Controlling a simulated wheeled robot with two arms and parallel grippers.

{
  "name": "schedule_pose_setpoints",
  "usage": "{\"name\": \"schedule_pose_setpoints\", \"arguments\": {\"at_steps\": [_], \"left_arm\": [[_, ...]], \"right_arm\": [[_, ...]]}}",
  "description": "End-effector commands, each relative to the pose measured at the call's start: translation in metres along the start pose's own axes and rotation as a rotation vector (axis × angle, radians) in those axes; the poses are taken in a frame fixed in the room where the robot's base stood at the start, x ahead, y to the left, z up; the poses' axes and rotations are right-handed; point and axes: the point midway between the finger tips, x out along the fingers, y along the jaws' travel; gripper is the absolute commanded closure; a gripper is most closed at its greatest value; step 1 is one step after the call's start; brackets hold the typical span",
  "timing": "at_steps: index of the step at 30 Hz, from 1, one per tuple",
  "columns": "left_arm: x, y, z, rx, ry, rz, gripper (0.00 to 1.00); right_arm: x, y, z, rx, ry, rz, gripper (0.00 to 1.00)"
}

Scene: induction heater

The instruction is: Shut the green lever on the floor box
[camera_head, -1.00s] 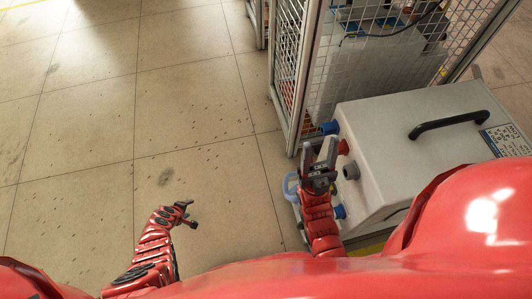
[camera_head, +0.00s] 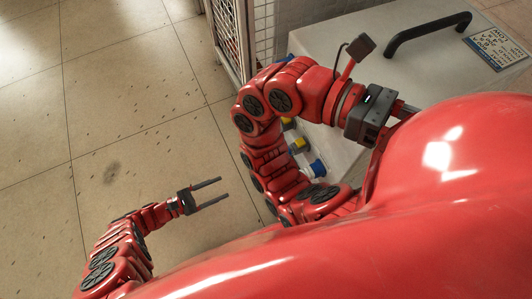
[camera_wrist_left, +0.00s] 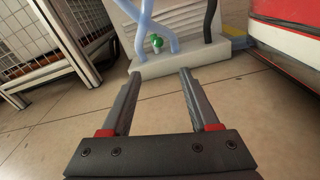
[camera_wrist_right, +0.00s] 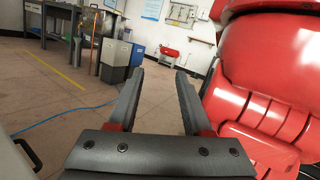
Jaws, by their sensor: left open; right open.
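In the head view the left gripper (camera_head: 224,188) hangs over bare floor, pointing right. My right gripper (camera_head: 402,110) is open, above a pale box; its fingers are partly hidden by my red body. In the right wrist view the right gripper (camera_wrist_right: 159,74) is empty.
The pale box top (camera_head: 350,40) carries a black handle (camera_head: 428,35). Blue hoses (camera_wrist_left: 150,30) and a dark hose (camera_wrist_left: 209,20) rise near the lever. A mesh cage (camera_wrist_left: 45,45) stands at left. Tiled floor is clear around my left gripper.

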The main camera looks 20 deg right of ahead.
Motion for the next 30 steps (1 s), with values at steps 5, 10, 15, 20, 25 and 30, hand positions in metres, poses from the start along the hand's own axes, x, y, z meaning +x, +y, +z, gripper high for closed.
{"name": "schedule_pose_setpoints", "arguments": {"at_steps": [5,10,15,20,25,30], "left_arm": [[0.005,0.001,0.001,-0.012,-0.052,0.011,0.39],[0.027,0.001,0.006,-0.014,-0.055,0.009,0.39],[0.067,0.002,0.006,-0.013,-0.055,0.007,0.39],[0.106,0.002,0.005,-0.014,-0.054,0.009,0.39],[0.142,0.002,0.006,-0.012,-0.051,0.009,0.39],[0.165,0.003,0.008,-0.01,-0.052,0.009,0.39]], "right_arm": [[0.012,0.008,-0.024,0.038,0.1,0.058,0.5],[0.012,0.008,-0.018,0.05,0.111,0.072,0.5],[0.012,0.008,-0.019,0.051,0.112,0.074,0.5],[0.011,0.008,-0.027,0.022,0.084,0.041,0.5],[0.009,0.007,-0.037,-0.024,0.04,-0.016,0.5],[0.008,0.006,-0.043,-0.067,0.001,-0.064,0.5]]}}
